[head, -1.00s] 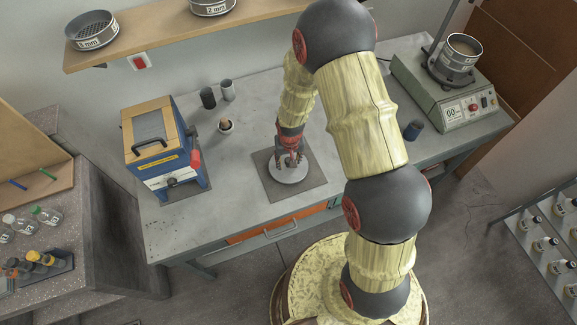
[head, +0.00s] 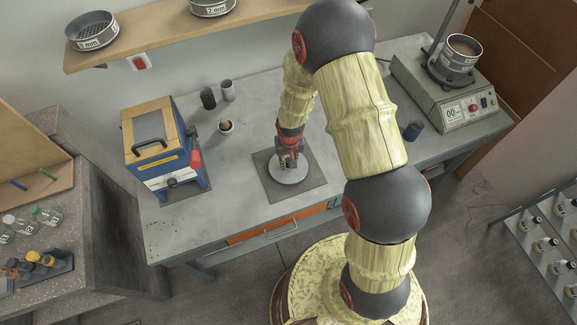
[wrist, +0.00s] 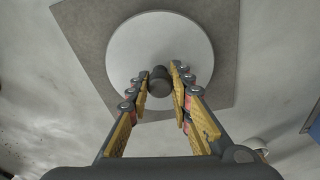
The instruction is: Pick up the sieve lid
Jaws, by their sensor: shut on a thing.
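The sieve lid (head: 289,174) is a pale round disc lying on a dark square mat (head: 313,187) on the bench. In the wrist view the lid (wrist: 125,48) has a dark round knob (wrist: 160,82) at its middle. My gripper (head: 290,160) is above the lid, and its two fingers are closed on the knob from both sides. In the wrist view my gripper (wrist: 160,80) has its fingertips against the knob. The lid appears to rest flat on the mat. The far side of the lid is partly hidden behind my gripper in the head view.
A blue box machine (head: 160,150) with a handle stands at the left of the bench. A shelf (head: 150,50) hangs above.

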